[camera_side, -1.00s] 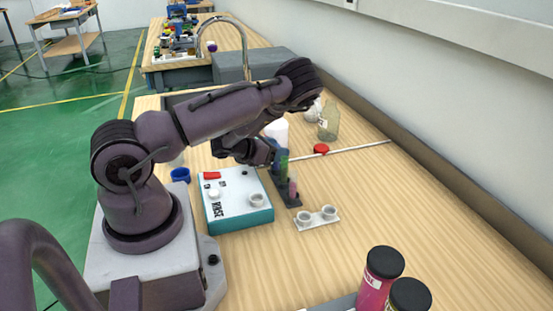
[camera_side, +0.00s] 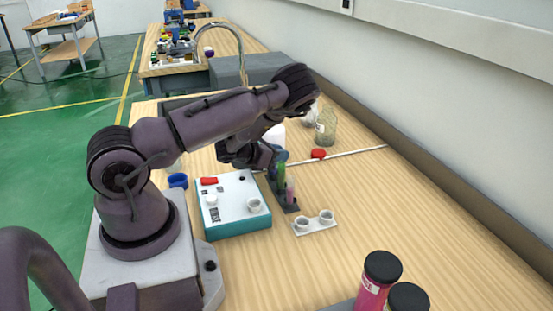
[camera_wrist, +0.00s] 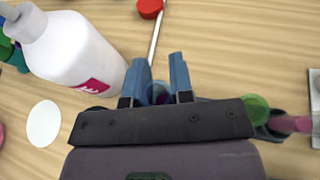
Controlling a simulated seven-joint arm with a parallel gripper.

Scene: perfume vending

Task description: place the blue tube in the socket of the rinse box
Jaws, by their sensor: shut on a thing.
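The rinse box (camera_side: 230,190) is white on top with teal sides, and stands on the bench beside my arm's base. Its round grey socket (camera_side: 254,205) faces up and looks empty. My gripper (camera_side: 279,156) is behind and right of the box, over the far end of the dark tube rack (camera_side: 291,207). In the wrist view my gripper's blue fingers (camera_wrist: 158,78) are shut on the blue tube (camera_wrist: 158,94), mostly hidden between them. I cannot tell whether the tube is clear of the rack. A green tube (camera_wrist: 257,106) and a pink tube (camera_wrist: 290,124) stand beside it.
A white bottle (camera_wrist: 75,50) stands close to the gripper. A red cap (camera_side: 318,154) and a thin rod (camera_side: 355,151) lie beyond. A white two-cup holder (camera_side: 315,226) is right of the rack. A blue cup (camera_side: 178,181) stands left of the box.

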